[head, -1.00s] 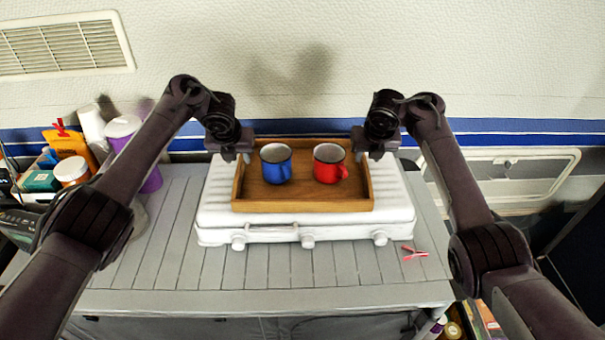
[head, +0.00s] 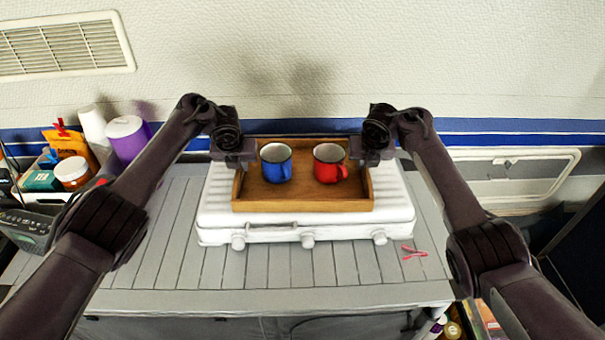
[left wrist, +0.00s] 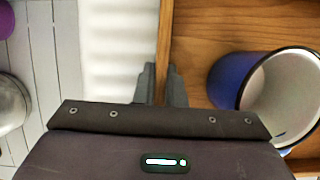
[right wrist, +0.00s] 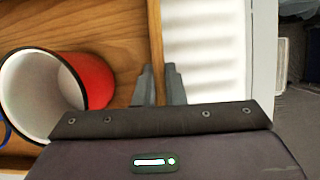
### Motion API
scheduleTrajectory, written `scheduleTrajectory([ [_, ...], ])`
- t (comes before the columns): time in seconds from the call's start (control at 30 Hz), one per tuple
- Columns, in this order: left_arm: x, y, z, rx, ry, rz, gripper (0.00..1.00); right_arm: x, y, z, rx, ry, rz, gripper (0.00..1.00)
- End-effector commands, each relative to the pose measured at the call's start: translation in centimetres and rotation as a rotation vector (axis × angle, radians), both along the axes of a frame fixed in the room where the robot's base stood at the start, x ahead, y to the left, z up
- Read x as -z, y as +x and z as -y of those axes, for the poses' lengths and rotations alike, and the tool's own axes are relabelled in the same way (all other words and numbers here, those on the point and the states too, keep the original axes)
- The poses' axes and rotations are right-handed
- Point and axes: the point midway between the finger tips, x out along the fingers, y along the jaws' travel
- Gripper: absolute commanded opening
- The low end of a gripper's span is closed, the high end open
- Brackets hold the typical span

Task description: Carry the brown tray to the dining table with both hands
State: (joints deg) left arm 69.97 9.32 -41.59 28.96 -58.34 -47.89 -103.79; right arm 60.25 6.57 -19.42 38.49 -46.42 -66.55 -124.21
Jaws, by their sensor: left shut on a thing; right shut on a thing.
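The brown wooden tray (head: 302,204) rests on a white stove-like box, with a blue mug (head: 276,163) and a red mug (head: 329,163) standing upright in it. My left gripper (head: 239,160) is shut on the tray's left wall; in the left wrist view its fingers (left wrist: 161,85) straddle that wall, with the blue mug beside it. My right gripper (head: 366,158) is shut on the tray's right wall; in the right wrist view its fingers (right wrist: 159,86) sit either side of the wall, with the red mug to the left.
The white box (head: 300,230) stands on a grey slatted table (head: 180,260). A pink-red clip (head: 414,252) lies right of the box. Jars, a purple container (head: 130,138) and other items crowd the left end. The wall is close behind.

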Motion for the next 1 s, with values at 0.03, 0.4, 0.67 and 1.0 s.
scheduleTrajectory([
  [0.03,0.0,0.0,0.0,0.000,0.000,0.000,0.00,0.0,0.0,0.0,0.000,0.000,0.000,0.00],
  [0.4,-0.2,0.1,0.1,0.000,-0.001,0.003,0.00,-0.2,0.1,0.0,0.000,0.001,0.003,0.00],
  [0.67,-1.1,0.1,0.1,0.000,-0.001,0.003,0.00,-1.2,0.1,0.0,0.000,0.001,0.003,0.00],
  [1.0,-4.4,0.1,0.1,0.000,-0.001,0.003,0.00,-4.4,0.1,0.0,0.000,0.001,0.003,0.00],
])
